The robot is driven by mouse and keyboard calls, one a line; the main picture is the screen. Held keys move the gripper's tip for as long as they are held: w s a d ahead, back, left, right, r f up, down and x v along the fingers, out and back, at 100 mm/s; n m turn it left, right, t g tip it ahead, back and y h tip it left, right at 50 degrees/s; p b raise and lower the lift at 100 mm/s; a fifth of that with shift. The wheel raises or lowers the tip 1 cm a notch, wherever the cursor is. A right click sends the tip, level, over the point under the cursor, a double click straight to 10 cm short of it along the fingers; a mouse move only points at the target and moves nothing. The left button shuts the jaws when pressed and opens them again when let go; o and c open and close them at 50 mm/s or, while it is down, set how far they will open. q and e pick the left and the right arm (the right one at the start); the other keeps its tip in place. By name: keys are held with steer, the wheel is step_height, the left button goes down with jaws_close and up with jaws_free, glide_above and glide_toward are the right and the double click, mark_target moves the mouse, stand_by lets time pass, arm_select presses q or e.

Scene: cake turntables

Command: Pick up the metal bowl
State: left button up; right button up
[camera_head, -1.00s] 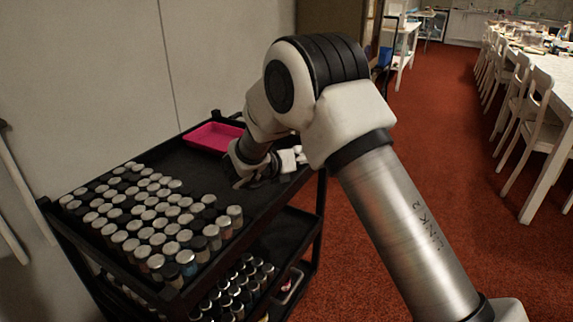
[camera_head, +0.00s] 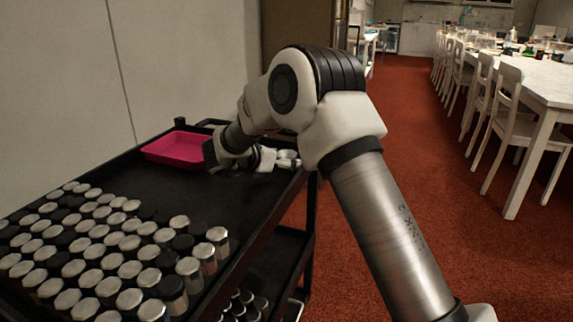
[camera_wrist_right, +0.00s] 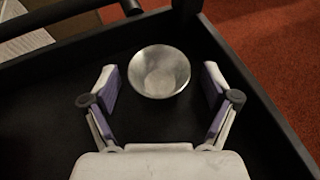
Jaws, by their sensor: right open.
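The metal bowl (camera_wrist_right: 160,84), round and silvery, stands upright on the black top of a cart (camera_wrist_right: 95,125) in the right wrist view. My right gripper (camera_wrist_right: 160,78) is open, with one finger on each side of the bowl and gaps between the fingers and its rim. The gripper holds nothing. In the head view my right gripper (camera_head: 285,160) is over the far right part of the cart, and I cannot make out the bowl there. My left gripper is not in view.
A pink tray (camera_head: 178,150) lies at the cart's far end. Many metal-lidded jars (camera_head: 110,240) crowd its near end. The cart has a raised edge (camera_wrist_right: 265,105) beside the bowl. White chairs (camera_head: 505,110) and a long table (camera_head: 535,85) stand to the right on red carpet.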

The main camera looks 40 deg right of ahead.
steer(key=shift+a+r, duration=0.1)
steer(key=shift+c, duration=1.1)
steer(key=c, duration=1)
steer(key=shift+c, duration=0.2)
